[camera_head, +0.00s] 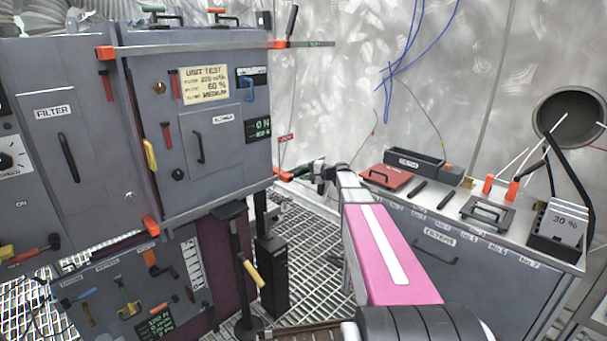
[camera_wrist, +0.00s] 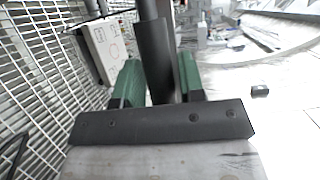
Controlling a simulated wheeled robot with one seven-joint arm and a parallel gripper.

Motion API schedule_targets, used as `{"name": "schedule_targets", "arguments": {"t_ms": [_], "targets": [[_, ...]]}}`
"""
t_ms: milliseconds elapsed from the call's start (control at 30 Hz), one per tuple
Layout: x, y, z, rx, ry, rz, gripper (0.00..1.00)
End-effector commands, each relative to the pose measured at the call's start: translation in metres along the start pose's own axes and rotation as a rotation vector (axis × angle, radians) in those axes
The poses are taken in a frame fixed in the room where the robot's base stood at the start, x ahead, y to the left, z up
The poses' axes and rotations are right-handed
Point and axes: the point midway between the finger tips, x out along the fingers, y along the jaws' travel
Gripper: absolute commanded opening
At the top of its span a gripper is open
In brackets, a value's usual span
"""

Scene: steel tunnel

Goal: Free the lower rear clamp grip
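The lower rear clamp shows in the head view as an orange pad (camera_head: 283,174) at the lower right corner of the grey cabinet (camera_head: 212,135). A dark bar (camera_head: 302,169) runs right from it to my gripper (camera_head: 322,172). In the wrist view, a dark round grip (camera_wrist: 155,60) stands between the two green fingers of my gripper (camera_wrist: 160,80). The fingers lie close along both its sides. I cannot tell whether they press on it.
An upper clamp (camera_head: 283,44) with a dark upright handle sits at the cabinet's top right corner. A steel bench (camera_head: 440,212) with a red lidded box (camera_head: 384,178) stands right of my arm. Below are a grated floor (camera_head: 310,255) and a black post (camera_head: 272,275).

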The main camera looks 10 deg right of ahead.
Motion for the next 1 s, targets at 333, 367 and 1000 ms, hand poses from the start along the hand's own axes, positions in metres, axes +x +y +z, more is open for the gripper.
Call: {"name": "schedule_targets", "arguments": {"t_ms": [333, 367, 1000], "targets": [[0.000, -0.001, 0.000, -0.008, 0.001, 0.003, 0.00], [-0.001, -0.001, 0.000, -0.013, 0.002, 0.005, 0.00], [-0.004, -0.038, 0.013, -0.412, 0.088, 0.169, 0.00]]}}
